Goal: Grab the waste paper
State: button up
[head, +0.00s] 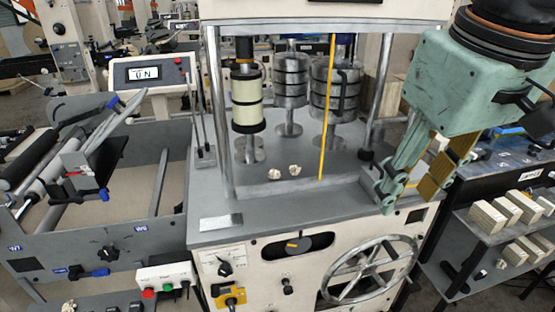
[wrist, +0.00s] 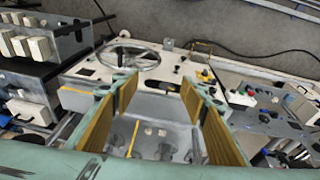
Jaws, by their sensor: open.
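Two small crumpled whitish pieces of waste paper, one left (head: 274,174) and one right (head: 295,170), lie on the machine's grey deck in the head view. They sit close together, in front of the metal cylinders. Another small crumpled pale bit (head: 69,306) shows at the lower left edge. My gripper (head: 408,195) is open and empty, at the right front of the machine, right of the deck papers and apart from them. In the wrist view its yellow-padded fingers (wrist: 158,85) are spread wide over the deck.
A yellow upright rod (head: 327,110) and a steel post (head: 378,95) stand between the papers and my gripper. Metal cylinders (head: 290,85) stand behind the papers. A handwheel (head: 370,270) is on the front panel. Shelves with pale blocks (head: 488,220) stand at the right.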

jog(key=w+a+n+g, duration=0.1)
jog(key=w+a+n, duration=0.3)
jog(key=w, duration=0.8)
jog(key=n+g+p, duration=0.2)
jog(key=n+p, duration=0.2)
jog(key=n, duration=0.9)
send_over(274, 172)
notch_tip(274, 172, down, 30)
jog(key=shift+d+r, duration=0.1)
jog(key=shift+r, duration=0.15)
jog(key=shift+w+f+p, duration=0.25)
jog(key=shift+w+p, duration=0.05)
jog(key=shift+w, duration=0.1)
